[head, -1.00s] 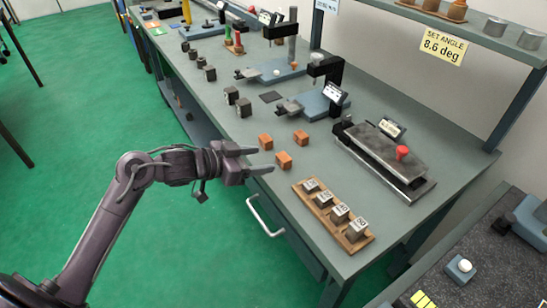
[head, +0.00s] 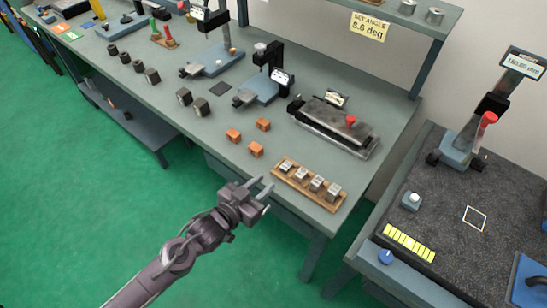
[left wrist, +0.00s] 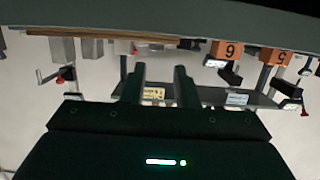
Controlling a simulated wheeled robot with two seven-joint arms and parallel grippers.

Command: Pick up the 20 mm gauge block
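Several grey gauge blocks (head: 317,182) stand in a row in a wooden tray (head: 304,195) near the bench's front edge. Their labels are too small to read, so I cannot tell which is the 20 mm one. My left gripper (head: 263,184) is open and empty, its fingers pointing toward the tray's left end, just in front of the bench edge. The left wrist view appears upside down. There the open fingers (left wrist: 159,74) show nothing between them, and the tray's edge (left wrist: 75,33) and grey blocks (left wrist: 62,48) are at upper left. My right gripper is out of view.
Three orange blocks (head: 256,149) lie behind and left of the tray. A grey fixture with a red knob (head: 351,120) stands behind it. Dark blocks and stands fill the bench further left. A second, dark-topped table (head: 440,220) is at right.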

